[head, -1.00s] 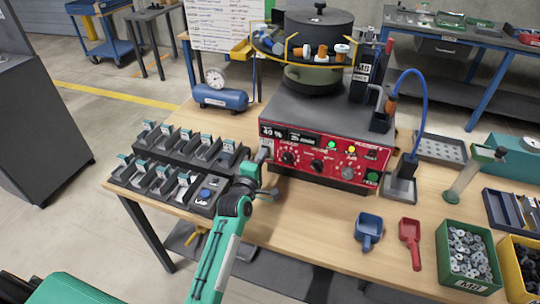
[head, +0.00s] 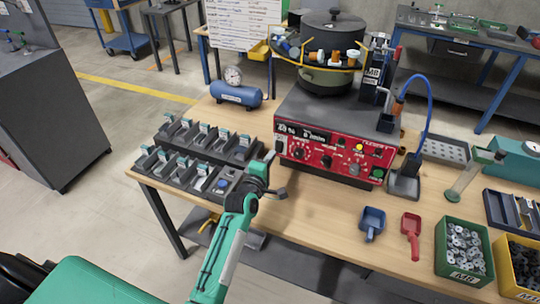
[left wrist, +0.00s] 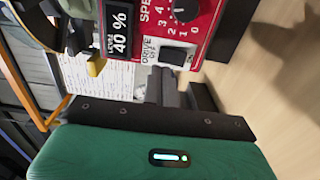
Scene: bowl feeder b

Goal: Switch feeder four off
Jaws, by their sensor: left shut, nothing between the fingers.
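The bowl feeder's red control box (head: 330,155) stands on the wooden table, with a display, knobs, lamps and a green button on its front. The left wrist view shows the box sideways (left wrist: 205,30), with a "40 %" display (left wrist: 120,28), a numbered speed knob (left wrist: 185,10) and a black rocker switch (left wrist: 173,57) by on/off lettering. My left gripper (head: 271,157) is shut and empty at the panel's left end. Its fingertips (left wrist: 165,80) are close to the switch; I cannot tell whether they touch. My right gripper is out of view.
A dark bowl (head: 328,40) tops the feeder. Small bins (head: 205,150) lie left of my gripper, with a blue air tank (head: 236,95) behind. A blue scoop (head: 371,223), a red scoop (head: 411,235) and a green box of parts (head: 465,255) lie right. The table before the panel is clear.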

